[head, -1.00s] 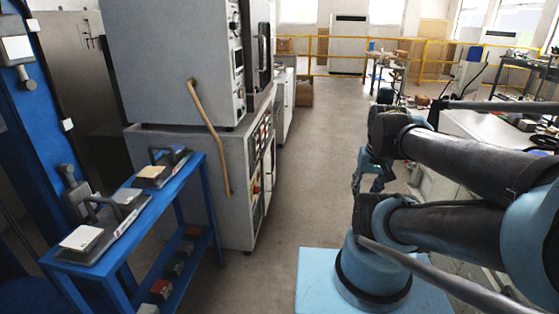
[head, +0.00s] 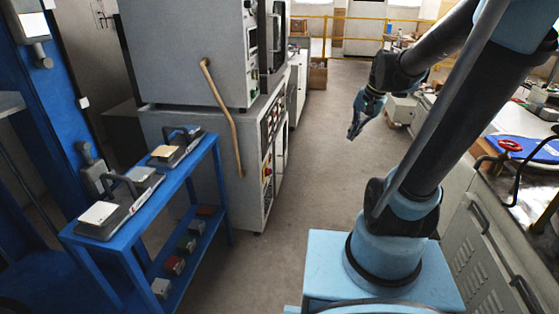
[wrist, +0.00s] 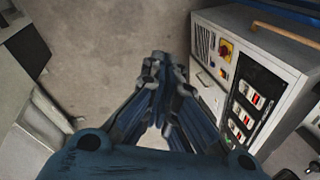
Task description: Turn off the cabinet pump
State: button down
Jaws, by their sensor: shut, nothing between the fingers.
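The grey cabinet (head: 190,135) stands left of centre in the head view, its control panel facing right. In the wrist view the cabinet panel (wrist: 212,72) is at the right. I cannot tell which control belongs to the pump. My gripper (head: 353,132) hangs over the aisle, right of the cabinet and apart from it. In the wrist view my gripper (wrist: 160,60) has its fingertips together, empty, pointing at the floor left of the panel.
A blue trolley (head: 222,190) with several small devices stands before the cabinet at left. A tan hose (head: 222,110) hangs on the cabinet's near side. A cluttered bench (head: 520,130) is at right. The aisle floor (head: 310,190) between is clear. A yellow railing (head: 325,35) crosses the back.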

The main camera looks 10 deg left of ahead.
jog(key=w+a+f+m+y, duration=0.1)
jog(key=w+a+f+m, duration=0.15)
jog(key=w, duration=0.55)
jog(key=w+a+f+m+y, duration=0.2)
jog(key=w+a, duration=0.2)
jog(key=w, duration=0.5)
jog(key=w+a+f+m+y, duration=0.1)
jog(key=w+a+f+m, duration=0.2)
jog(key=w, duration=0.5)
jog(key=w+a+f+m+y, duration=0.1)
jog(key=w+a+f+m, duration=0.1)
jog(key=f, duration=0.6)
jog(key=w+a+f+m+g+y, duration=0.1)
jog(key=w+a+f+m, duration=0.1)
jog(key=w+a+f, duration=0.3)
jog(key=w+a+f+m+y, duration=0.1)
jog(key=w+a+f+m, duration=0.1)
jog(key=w+a+f, duration=0.2)
notch_tip(320, 180, down, 8)
jog(key=w, duration=0.3)
jog(key=shift+r+g+y, duration=0.2)
jog(key=shift+g+y, duration=0.1)
jog(key=shift+f, duration=0.1)
